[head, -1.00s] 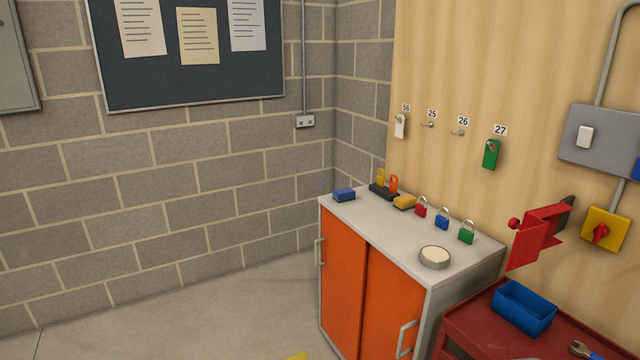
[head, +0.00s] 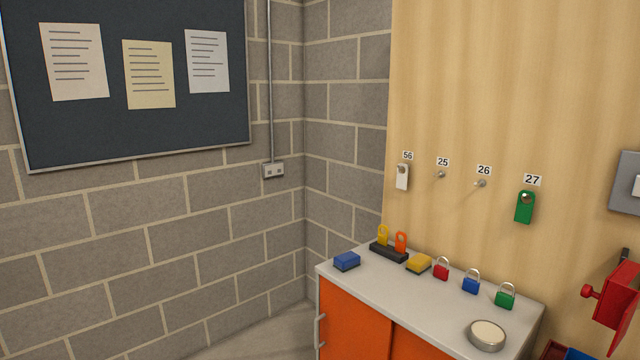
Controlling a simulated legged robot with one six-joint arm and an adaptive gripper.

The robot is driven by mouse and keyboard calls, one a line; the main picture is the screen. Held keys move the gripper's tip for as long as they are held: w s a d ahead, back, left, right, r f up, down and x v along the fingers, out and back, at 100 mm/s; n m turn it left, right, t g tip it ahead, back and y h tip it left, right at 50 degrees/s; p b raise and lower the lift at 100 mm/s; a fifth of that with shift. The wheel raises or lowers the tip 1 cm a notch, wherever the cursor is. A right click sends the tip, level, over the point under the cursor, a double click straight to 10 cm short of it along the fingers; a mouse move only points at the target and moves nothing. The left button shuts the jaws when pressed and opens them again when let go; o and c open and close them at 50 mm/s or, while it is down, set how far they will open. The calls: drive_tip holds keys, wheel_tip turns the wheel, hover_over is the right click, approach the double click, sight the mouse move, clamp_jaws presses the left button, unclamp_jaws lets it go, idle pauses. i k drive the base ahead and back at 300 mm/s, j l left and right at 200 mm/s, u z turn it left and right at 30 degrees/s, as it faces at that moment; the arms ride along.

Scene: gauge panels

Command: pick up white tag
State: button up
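The white tag (head: 402,178) hangs on a hook on the wooden wall panel, just below the label 56 (head: 407,155). It hangs upright, and nothing covers it. It is the leftmost in a row of hooks. My gripper does not show in the head view.
Hooks 25 (head: 441,174) and 26 (head: 481,183) are empty; a green tag (head: 524,206) hangs under 27. Below stands a cabinet (head: 357,315) with padlocks, a tag holder (head: 388,251), blue and yellow blocks and a round tin (head: 487,335) on top. A red bracket (head: 617,296) juts out at right.

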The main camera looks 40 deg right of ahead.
sight(401, 179)
drive_tip(key=i+z, duration=0.25)
drive_tip(key=i, duration=0.2)
drive_tip(key=i+j+z, duration=0.25)
drive_tip(key=i, duration=0.15)
drive_tip(key=i+j+z, duration=0.2)
drive_tip(key=i, duration=0.25)
drive_tip(key=i+z, duration=0.15)
drive_tip(key=z, duration=0.25)
drive_tip(key=i+j+z, duration=0.1)
drive_tip(key=z, duration=0.3)
drive_tip(key=i+j+z, duration=0.2)
drive_tip(key=z, duration=0.2)
drive_tip(key=i+j+z, duration=0.1)
drive_tip(key=z, duration=0.25)
